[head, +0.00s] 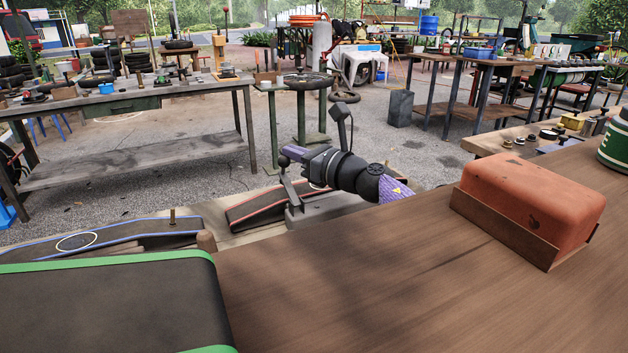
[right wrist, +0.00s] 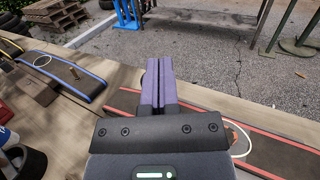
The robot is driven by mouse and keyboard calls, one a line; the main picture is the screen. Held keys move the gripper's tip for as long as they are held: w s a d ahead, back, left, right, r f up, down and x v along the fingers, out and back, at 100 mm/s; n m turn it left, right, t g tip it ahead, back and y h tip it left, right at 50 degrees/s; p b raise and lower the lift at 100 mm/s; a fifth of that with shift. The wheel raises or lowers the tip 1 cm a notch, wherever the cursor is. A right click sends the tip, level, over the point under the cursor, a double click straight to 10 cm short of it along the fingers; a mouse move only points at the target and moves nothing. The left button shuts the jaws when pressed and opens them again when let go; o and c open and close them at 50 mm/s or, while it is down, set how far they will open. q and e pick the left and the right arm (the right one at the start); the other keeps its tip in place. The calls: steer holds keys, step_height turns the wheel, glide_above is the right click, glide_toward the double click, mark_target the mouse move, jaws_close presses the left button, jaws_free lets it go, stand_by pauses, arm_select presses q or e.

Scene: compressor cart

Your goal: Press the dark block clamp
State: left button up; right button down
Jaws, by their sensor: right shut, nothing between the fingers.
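My right gripper (head: 290,156) is just left of centre in the head view, its purple-grey fingers shut with nothing between them. The closed fingers also show in the right wrist view (right wrist: 160,85). Below the gripper is a low grey block (head: 325,208) with a dark upright lever-like piece (head: 297,190) at its left side, which looks like the dark block clamp. The fingers are over the upper end of this piece; I cannot tell whether they touch it. The gripper body hides the clamp in the right wrist view. My left gripper is not in view.
A red-edged dark strip (head: 262,207) lies beside the block. A blue-edged strip (head: 110,236) with a white ring lies farther left. An orange-red box (head: 535,200) stands on the brown wooden top (head: 400,290) in front. A green-edged dark pad (head: 110,305) is front left.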

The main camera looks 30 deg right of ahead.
steer(key=shift+w+d+f+m+g+h+b, duration=0.1)
steer(key=shift+w+f+m+g+h+b, duration=0.2)
steer(key=shift+w+f+g, duration=0.25)
steer(key=shift+w+f, duration=0.15)
steer(key=shift+w, duration=0.15)
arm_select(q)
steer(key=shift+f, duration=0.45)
arm_select(e)
steer(key=shift+w+f, duration=0.1)
steer(key=shift+w, duration=0.05)
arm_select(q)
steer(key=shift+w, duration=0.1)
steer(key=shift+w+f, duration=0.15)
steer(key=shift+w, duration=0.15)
